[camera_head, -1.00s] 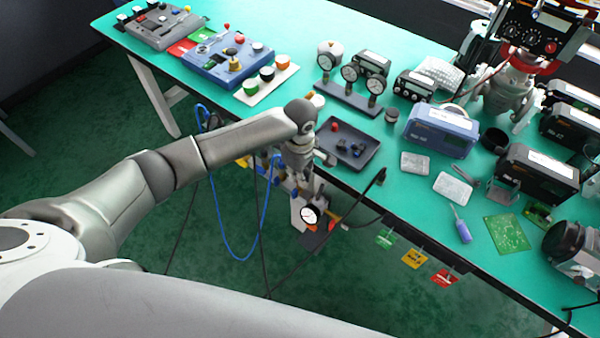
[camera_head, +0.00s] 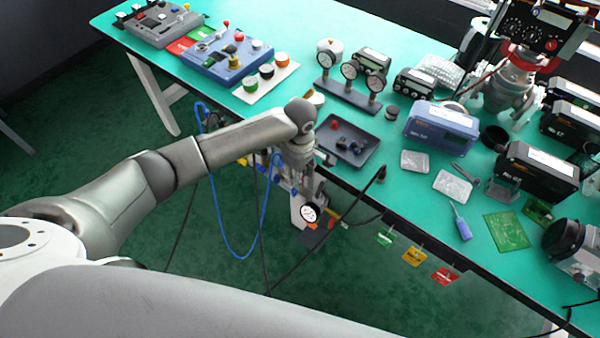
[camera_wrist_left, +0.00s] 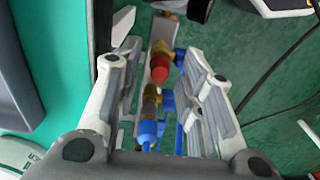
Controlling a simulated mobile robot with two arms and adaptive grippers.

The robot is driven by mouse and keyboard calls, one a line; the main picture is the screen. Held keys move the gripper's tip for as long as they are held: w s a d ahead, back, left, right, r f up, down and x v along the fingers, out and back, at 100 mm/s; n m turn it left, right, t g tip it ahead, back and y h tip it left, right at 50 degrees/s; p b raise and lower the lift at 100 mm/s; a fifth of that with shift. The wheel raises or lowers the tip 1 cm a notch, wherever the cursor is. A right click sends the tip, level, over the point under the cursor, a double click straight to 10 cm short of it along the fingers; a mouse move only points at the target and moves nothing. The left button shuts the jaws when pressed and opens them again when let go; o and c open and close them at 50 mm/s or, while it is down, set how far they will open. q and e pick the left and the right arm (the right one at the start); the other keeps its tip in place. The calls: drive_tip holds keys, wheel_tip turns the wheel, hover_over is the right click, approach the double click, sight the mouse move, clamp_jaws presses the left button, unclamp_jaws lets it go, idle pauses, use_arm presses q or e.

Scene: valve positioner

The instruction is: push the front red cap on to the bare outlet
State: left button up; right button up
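A red cap (camera_wrist_left: 160,68) sits on a brass fitting in the left wrist view, and a blue cap (camera_wrist_left: 147,130) sits on a fitting nearer the wrist. My left gripper (camera_wrist_left: 160,58) is open, its fingers on either side of this row of fittings, with gaps beside the red cap. In the head view my left gripper (camera_head: 304,188) points down at the fittings below the table's front edge and hides part of them. I cannot make out the bare outlet. My right gripper is not in view.
A grey tray (camera_head: 362,152) with a red piece and dark parts lies on the green table just beyond the gripper. A round gauge (camera_head: 309,212) is close to the fingertips. Blue and black cables (camera_head: 265,222) hang below the table edge. Tags (camera_head: 414,257) hang further right.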

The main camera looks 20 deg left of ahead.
use_arm(q)
wheel_tip(320, 180, up, 12)
drive_tip(key=s+d+f+m+t+h, duration=0.1)
drive_tip(key=s+d+f+m, duration=0.25)
drive_tip(key=s+m, duration=0.2)
drive_tip(key=s+d+f+m+t+h, duration=0.1)
drive_tip(key=s+d+f+m+h, duration=0.1)
drive_tip(key=s+f+m, duration=0.35)
drive_tip(key=s+a+r+m+t+y, duration=0.25)
drive_tip(key=s+a+m, duration=0.25)
drive_tip(key=s+a, duration=0.8)
wheel_tip(320, 180, down, 25)
drive_tip(key=s+d+g, duration=0.2)
drive_tip(key=s+a+f+g, duration=0.1)
drive_tip(key=s+a+f, duration=0.2)
drive_tip(key=s+f, duration=1.4)
drive_tip(key=shift+f, duration=0.3)
drive_tip(key=shift+s+a+g+y, duration=0.1)
drive_tip(key=shift+a+g+y, duration=0.05)
drive_tip(key=shift+g+y, duration=0.1)
